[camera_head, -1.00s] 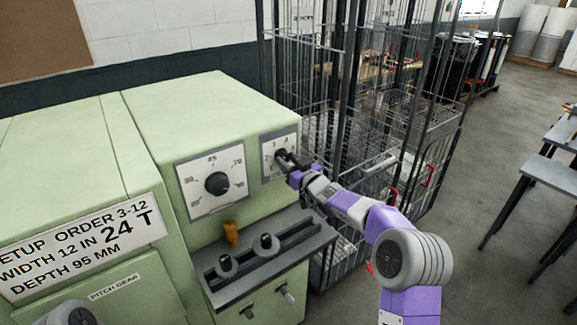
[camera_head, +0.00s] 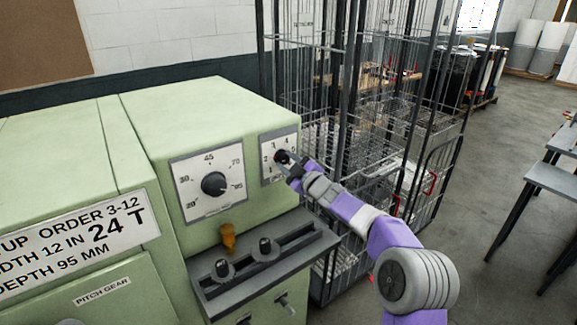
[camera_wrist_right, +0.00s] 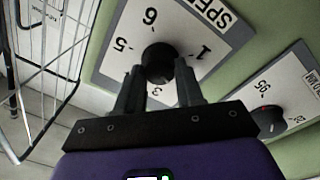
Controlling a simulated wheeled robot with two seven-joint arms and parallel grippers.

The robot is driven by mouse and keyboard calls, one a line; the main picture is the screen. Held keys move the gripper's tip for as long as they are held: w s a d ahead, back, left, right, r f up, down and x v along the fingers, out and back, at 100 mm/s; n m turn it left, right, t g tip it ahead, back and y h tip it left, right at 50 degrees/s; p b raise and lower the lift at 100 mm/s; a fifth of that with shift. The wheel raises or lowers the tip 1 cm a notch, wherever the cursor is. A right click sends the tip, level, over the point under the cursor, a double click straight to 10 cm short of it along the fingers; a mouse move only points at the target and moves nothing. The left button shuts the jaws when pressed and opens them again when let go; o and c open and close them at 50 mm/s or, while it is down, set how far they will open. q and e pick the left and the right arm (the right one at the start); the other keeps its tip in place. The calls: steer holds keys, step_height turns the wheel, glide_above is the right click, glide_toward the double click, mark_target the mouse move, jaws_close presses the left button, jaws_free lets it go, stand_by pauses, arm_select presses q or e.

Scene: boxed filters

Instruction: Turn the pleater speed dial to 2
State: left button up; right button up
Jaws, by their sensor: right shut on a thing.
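The pleater speed dial is a black knob (camera_wrist_right: 158,62) on a white plate (camera_wrist_right: 112,58) marked with numbers; 1, 3, 5 and 6 show around it in the right wrist view, along with part of the word "SPEED". Its pointer cannot be made out. In the head view the speed plate (camera_head: 267,146) is the smaller one on the green machine (camera_head: 200,115), at its right front. My right gripper (camera_wrist_right: 160,82) is shut on the knob, one finger on each side, and hides part of it in the head view (camera_head: 285,158). My left gripper is not in view.
A larger dial (camera_head: 213,184) with numbers up to 70 and beyond sits left of the speed plate. Below are an orange knob (camera_head: 228,236) and a grey ledge (camera_head: 262,262) with two black knobs. A wire cage trolley (camera_head: 345,150) stands close on the right.

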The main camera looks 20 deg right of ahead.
stand_by(0.3)
steer(key=o, duration=1)
steer(key=shift+o, duration=0.2)
steer(key=v, duration=0.7)
steer(key=shift+s+b, duration=0.25)
steer(key=shift+b, duration=0.15)
steer(key=shift+d+f, duration=0.1)
steer(key=shift+d, duration=0.05)
